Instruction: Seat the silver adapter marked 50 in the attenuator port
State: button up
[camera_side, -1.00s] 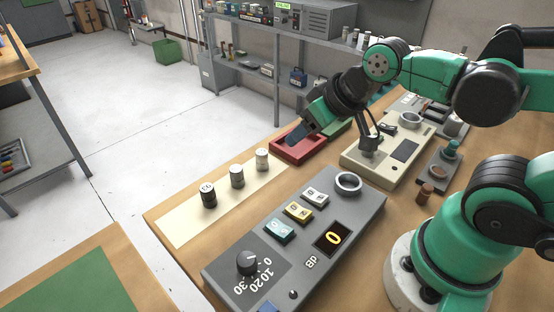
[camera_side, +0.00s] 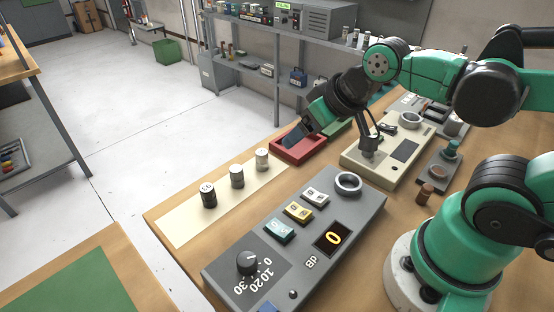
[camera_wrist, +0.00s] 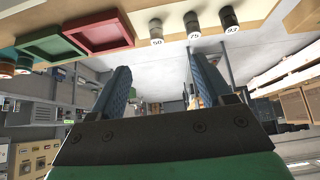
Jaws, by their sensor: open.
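The silver adapter marked 50 (camera_side: 262,159) stands upright on a pale strip, nearest the red tray. It also shows in the wrist view (camera_wrist: 156,30), with its 50 label readable. The attenuator (camera_side: 292,236) is a grey box with a dial and a dB display reading 0. Its ring-shaped port (camera_side: 348,184) is at the far right end and looks empty. My gripper (camera_side: 292,142) is over the red tray, apart from the adapter. In the wrist view my gripper (camera_wrist: 160,82) has its two blue fingers spread with nothing between them.
Two more adapters, marked 75 (camera_wrist: 192,24) and apparently 93 (camera_wrist: 229,20), stand in line with the 50. The red tray (camera_side: 300,151) is beyond them, with a green tray (camera_wrist: 50,47) beside it. A beige device (camera_side: 388,150) with another ring stands behind the attenuator.

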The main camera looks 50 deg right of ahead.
jog(key=m+g, duration=0.3)
jog(key=g, duration=0.4)
send_over(262, 152)
notch_tip(262, 152, down, 5)
jog(key=shift+f, duration=0.2)
jog(key=shift+w+f, duration=0.1)
jog(key=shift+f, duration=3.05)
grip_shut()
